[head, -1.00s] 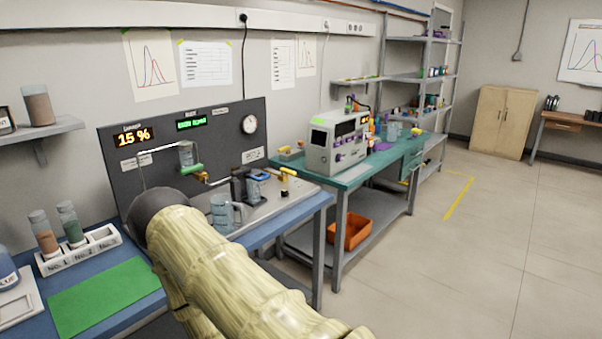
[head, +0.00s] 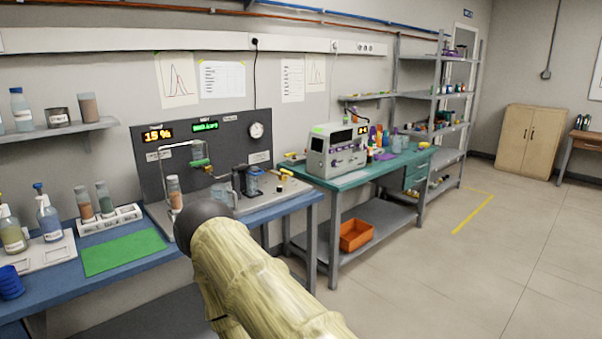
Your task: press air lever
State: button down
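The classifier rig has a dark upright panel (head: 233,134) with a lit "15 %" display (head: 158,135), a green display (head: 205,126) and a round dial (head: 256,130). In front are a clear vessel with a green part (head: 199,155), a vial with brown contents (head: 174,192) and a blue-tinted jar (head: 252,182). A small yellow-topped handle (head: 284,174) stands at the rig's right end, and another yellow piece (head: 209,169) is near the middle. I cannot tell which is the air lever. My arm covers the lower middle; my gripper is not visible.
The blue bench holds a green mat (head: 122,252), a vial rack (head: 108,219) and bottles on the left. A teal bench (head: 385,163) with a white instrument (head: 338,152) and an orange bin (head: 356,236) stands right of the rig. Open floor (head: 470,270) lies at right.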

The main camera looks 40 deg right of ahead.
aim_at(283, 171)
jog(key=z, duration=0.25)
jog(key=i, duration=0.3)
jog(key=z, duration=1.25)
jog(key=i, duration=0.8)
jog(key=z, duration=0.7)
jog(key=i, duration=1.3)
jog(key=u, duration=0.95)
jog(key=i, duration=0.85)
jog(key=u, duration=0.9)
